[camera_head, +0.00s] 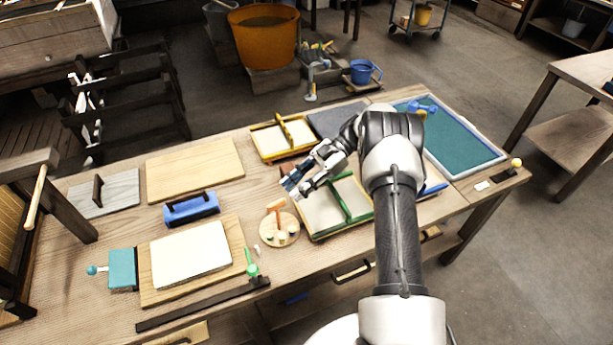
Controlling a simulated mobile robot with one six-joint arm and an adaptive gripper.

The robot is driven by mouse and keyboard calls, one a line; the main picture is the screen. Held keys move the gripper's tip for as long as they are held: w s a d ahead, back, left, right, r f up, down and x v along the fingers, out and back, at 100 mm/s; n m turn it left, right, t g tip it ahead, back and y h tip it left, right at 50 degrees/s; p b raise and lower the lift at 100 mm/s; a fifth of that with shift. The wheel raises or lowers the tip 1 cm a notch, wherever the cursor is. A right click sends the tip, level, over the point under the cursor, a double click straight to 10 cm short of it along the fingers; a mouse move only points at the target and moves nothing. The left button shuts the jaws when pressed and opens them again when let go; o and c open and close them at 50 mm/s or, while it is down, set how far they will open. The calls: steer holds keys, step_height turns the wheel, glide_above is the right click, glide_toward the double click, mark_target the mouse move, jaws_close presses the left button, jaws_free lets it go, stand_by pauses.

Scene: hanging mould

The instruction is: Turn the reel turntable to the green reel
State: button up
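The reel turntable appears to be the round wooden disc (288,239) on the table, left of the green-handled tray. An orange upright piece (276,208) stands at its back edge, and several small pale pieces sit on it. One small piece at its front left (268,238) looks greenish, but it is too small to tell if it is the green reel. My gripper (292,190) hangs above and behind the disc, slightly to its right, apart from it. Its fingers point down left; the gap between them is too small to judge.
A tray with a green bar (350,200) stands close right of the disc. A yellow-framed tray (283,137) lies behind. A green-knobbed tool (252,268) lies at front left.

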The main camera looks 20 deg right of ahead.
steer(key=shift+v, duration=2.35)
